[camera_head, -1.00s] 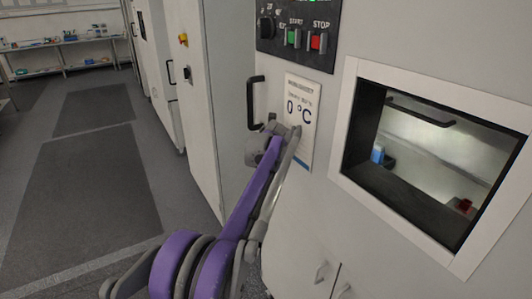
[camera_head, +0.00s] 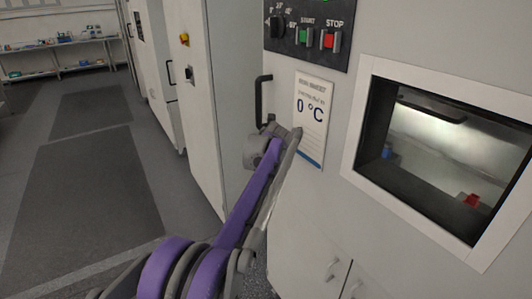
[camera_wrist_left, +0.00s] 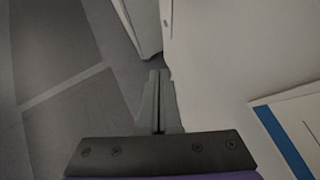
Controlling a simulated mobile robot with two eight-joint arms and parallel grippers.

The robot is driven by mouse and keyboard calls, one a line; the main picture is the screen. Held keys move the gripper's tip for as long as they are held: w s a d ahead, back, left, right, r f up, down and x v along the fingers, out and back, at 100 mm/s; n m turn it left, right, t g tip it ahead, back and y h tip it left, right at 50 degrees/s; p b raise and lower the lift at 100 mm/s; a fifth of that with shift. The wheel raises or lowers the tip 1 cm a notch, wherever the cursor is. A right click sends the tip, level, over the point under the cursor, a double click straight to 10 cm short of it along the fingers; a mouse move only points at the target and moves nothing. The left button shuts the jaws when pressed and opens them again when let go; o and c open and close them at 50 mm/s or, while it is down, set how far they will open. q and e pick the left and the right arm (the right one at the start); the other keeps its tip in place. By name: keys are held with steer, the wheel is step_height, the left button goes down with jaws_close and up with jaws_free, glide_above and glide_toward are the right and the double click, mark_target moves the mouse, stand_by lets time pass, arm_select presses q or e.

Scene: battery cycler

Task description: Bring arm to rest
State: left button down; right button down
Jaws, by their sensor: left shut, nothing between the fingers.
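My left arm, purple and grey, reaches up from the bottom of the head view, its end near the machine's black door handle (camera_head: 262,100). My left gripper (camera_wrist_left: 160,75) shows in the left wrist view with its two grey fingers together and nothing between them. In the head view its fingertips are hidden or too small to make out. It is left of the "0 °C" sign (camera_head: 310,118), whose blue-striped edge also shows in the wrist view (camera_wrist_left: 282,140). I cannot tell whether it touches the handle. My right gripper is not in view.
The white machine has a control panel with a green START button (camera_head: 306,37) and a red STOP button (camera_head: 330,39). Its window (camera_head: 440,150) shows a red item and a blue item inside. Cabinet handles (camera_head: 332,268) stick out below. Open grey floor lies left, with a shelf (camera_head: 60,60) far back.

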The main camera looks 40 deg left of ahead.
arm_select(q)
steer(key=s+a+r, duration=0.3)
steer(key=s+r, duration=0.3)
steer(key=s, duration=0.1)
steer(key=shift+r, duration=0.3)
